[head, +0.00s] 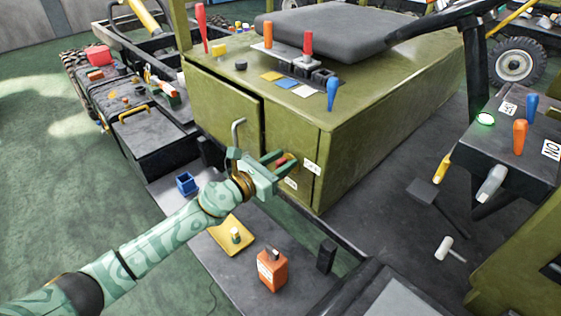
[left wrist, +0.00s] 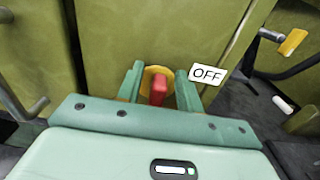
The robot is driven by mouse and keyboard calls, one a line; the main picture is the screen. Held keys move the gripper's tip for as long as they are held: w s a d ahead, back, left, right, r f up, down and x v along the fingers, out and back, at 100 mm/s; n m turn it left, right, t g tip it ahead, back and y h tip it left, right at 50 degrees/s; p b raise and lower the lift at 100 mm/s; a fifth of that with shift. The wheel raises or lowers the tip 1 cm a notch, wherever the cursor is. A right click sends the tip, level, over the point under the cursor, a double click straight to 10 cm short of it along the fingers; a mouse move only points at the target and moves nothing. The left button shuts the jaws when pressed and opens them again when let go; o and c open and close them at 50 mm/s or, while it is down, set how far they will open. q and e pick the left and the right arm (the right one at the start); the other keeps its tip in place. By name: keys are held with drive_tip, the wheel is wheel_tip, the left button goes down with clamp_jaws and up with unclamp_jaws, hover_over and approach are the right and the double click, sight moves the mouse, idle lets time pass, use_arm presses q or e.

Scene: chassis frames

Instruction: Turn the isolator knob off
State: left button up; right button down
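The isolator knob is a red handle on a round yellow base (left wrist: 158,88), on the olive front panel of the cabinet. In the wrist view its handle stands about upright, and a white OFF label (left wrist: 207,74) is to its right. In the head view the red knob (head: 281,160) shows partly between my fingers, with the white label (head: 312,167) to its right. My left gripper (head: 289,162) is open, with one finger on each side of the knob. In the wrist view (left wrist: 159,84) gaps show between the handle and both fingers. My right gripper is not in view.
A grey bent door handle (head: 237,133) stands out just left of my gripper. Below, the dark step holds a yellow tray (head: 222,240), an orange can (head: 272,272) and a blue open box (head: 186,183). Levers stand on the cabinet top. A second white label (head: 291,184) is under the knob.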

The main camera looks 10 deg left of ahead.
use_arm(q)
clamp_jaws()
